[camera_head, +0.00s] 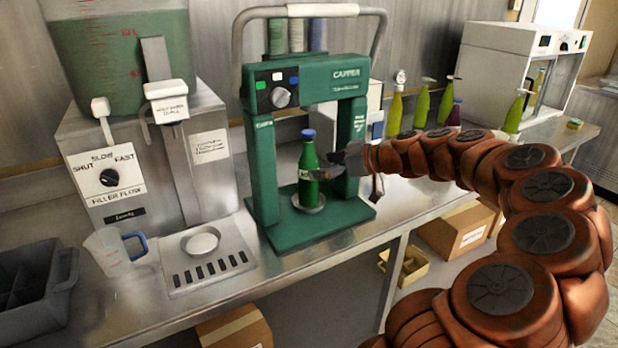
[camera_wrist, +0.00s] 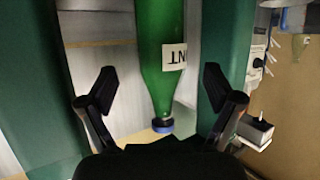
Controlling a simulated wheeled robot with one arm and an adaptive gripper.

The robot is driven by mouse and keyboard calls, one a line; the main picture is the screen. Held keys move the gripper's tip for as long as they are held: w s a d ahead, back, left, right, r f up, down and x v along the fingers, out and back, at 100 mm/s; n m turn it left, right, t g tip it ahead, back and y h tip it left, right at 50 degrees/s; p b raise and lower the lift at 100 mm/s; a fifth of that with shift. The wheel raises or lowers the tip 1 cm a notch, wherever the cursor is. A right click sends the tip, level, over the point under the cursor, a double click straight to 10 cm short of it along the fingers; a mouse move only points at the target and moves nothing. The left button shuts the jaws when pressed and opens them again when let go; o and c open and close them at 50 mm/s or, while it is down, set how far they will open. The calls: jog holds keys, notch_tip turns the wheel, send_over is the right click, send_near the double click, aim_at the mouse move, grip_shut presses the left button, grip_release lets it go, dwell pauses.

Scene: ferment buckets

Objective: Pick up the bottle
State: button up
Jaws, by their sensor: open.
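A green bottle (camera_head: 308,172) with a blue cap and a pale label stands upright on the round plate of the green capper (camera_head: 264,170). In the wrist view the bottle (camera_wrist: 160,50) appears upside down, its blue cap (camera_wrist: 162,126) between the two fingers. My gripper (camera_head: 335,167) is at the right of the bottle, close to its body. In the wrist view my gripper (camera_wrist: 160,92) has its black fingers spread apart, one on each side of the bottle, with gaps to it. No grip on the bottle shows.
The capper's uprights flank the bottle closely. A filler machine (camera_head: 150,165) and a measuring jug (camera_head: 108,250) stand at the left, with a grey crate (camera_head: 35,290) further left. Several bottles (camera_head: 420,105) and a white cabinet (camera_head: 510,75) stand at the back right. Cardboard boxes (camera_head: 460,228) sit below the counter.

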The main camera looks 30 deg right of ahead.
aim_at(309, 167)
jog(key=p+x, duration=0.1)
jog(key=x, duration=0.3)
jog(key=shift+w+a+f, duration=0.15)
jog(key=shift+w, duration=0.1)
jog(key=shift+c, duration=0.2)
grip_shut()
dwell(0.3)
